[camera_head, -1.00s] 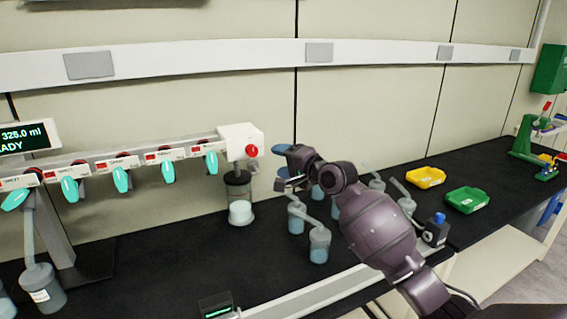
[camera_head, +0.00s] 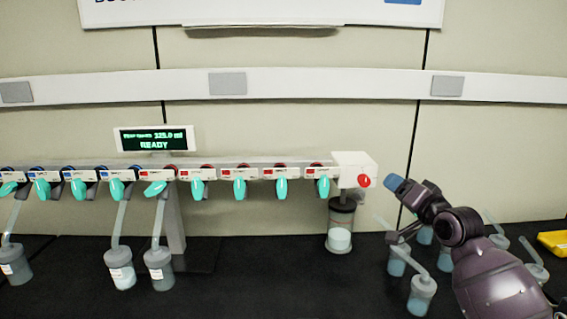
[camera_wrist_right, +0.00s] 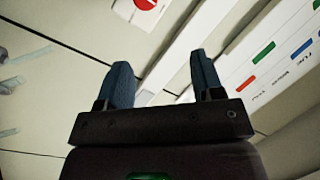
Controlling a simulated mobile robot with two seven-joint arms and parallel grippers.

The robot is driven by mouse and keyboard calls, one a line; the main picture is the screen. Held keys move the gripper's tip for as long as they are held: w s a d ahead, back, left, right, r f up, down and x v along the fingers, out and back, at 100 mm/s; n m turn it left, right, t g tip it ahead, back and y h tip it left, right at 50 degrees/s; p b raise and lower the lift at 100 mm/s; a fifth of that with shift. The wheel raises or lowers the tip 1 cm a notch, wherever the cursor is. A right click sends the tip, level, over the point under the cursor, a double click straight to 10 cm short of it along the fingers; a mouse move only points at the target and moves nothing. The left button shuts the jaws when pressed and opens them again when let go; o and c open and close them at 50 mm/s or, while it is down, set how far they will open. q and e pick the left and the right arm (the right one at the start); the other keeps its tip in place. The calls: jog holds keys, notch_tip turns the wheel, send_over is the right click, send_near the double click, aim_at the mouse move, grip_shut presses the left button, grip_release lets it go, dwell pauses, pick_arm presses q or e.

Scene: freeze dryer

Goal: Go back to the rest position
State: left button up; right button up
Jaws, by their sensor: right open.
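My right gripper (camera_head: 397,187) is above the bench at the right of the head view, beside the white end block of the manifold. Its blue fingers are apart and empty in the right wrist view (camera_wrist_right: 160,82). The freeze dryer manifold (camera_head: 268,174) runs along the bench with teal valve handles. Its display (camera_head: 154,138) reads READY. Several flasks hang from or stand below its left part, such as this flask (camera_head: 120,268). My left gripper is not in view.
Several loose flasks, one here (camera_head: 421,294), stand on the black bench (camera_head: 270,275) below and around my right arm. A clear jar with pale contents (camera_head: 340,238) is below the white end block (camera_head: 352,165). A yellow bin (camera_head: 553,243) is at the right edge.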

jog(key=s+f+n+h, duration=0.2)
jog(key=s+f+n, duration=0.2)
jog(key=s+f, duration=0.5)
jog(key=s+f+n+h, duration=0.25)
jog(key=s+f, duration=0.25)
jog(key=f, duration=0.8)
jog(key=s+f+g+h+b, duration=0.1)
jog(key=s+f+g, duration=0.1)
jog(key=s+f, duration=0.7)
jog(key=s+f+g, duration=0.3)
jog(key=s+f, duration=0.7)
jog(key=s, duration=0.5)
jog(key=shift+s+a+m+g+h+b, duration=0.15)
jog(key=shift+a+m+g+h+b, duration=0.05)
jog(key=shift+m+g+h+b, duration=0.2)
jog(key=shift+c, duration=0.2)
